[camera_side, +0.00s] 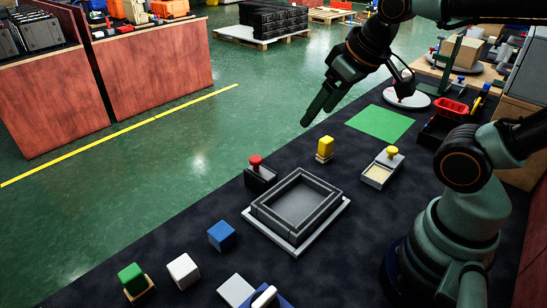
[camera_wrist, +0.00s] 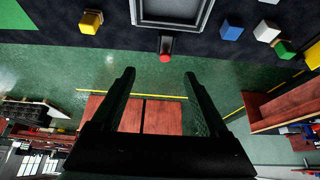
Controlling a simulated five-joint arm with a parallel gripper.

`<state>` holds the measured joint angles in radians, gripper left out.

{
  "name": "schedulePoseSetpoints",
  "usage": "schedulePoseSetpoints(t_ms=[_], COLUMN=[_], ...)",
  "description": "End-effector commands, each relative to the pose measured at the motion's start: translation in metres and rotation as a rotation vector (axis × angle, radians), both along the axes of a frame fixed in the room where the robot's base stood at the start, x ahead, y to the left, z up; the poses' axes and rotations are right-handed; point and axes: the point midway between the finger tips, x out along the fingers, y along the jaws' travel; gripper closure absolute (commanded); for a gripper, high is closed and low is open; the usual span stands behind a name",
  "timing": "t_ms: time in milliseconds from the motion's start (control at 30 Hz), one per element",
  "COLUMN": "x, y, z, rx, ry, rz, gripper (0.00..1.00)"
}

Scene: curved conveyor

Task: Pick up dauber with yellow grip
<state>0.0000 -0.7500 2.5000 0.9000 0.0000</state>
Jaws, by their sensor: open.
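The dauber with a round yellow grip (camera_side: 391,152) stands at the end of a small grey tray (camera_side: 376,183) with a beige pad. It does not show in the wrist view. A separate yellow block (camera_side: 325,144) sits on a wooden base to its left; that block also shows in the wrist view (camera_wrist: 91,21). My gripper (camera_side: 318,112) is open and empty, above and to the left of the dauber in the side view. Its two spread fingers show in the wrist view (camera_wrist: 158,73) with only floor and distant benches between them.
A grey rectangular frame tray (camera_side: 335,203) lies mid-table, beside a red-topped piece (camera_side: 256,162). Blue (camera_side: 222,235), white (camera_side: 183,271) and green (camera_side: 132,278) blocks stand at front left. A green mat (camera_side: 380,123) lies behind the dauber. The table's left edge borders open floor.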

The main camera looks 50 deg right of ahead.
Motion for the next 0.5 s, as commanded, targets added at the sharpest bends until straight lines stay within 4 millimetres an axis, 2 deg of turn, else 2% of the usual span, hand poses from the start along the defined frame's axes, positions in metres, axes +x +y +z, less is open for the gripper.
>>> schedulePoseSetpoints(t_ms=[167,267,500], x=[0.002,0.008,0.042], y=[-0.002,-0.009,-0.050], z=[0.000,-0.001,-0.012], rx=[0.006,0.030,0.156], ry=[0.006,0.031,0.146], rz=[-0.017,-0.088,-0.479], gripper=[0.22,0.22,0.22])
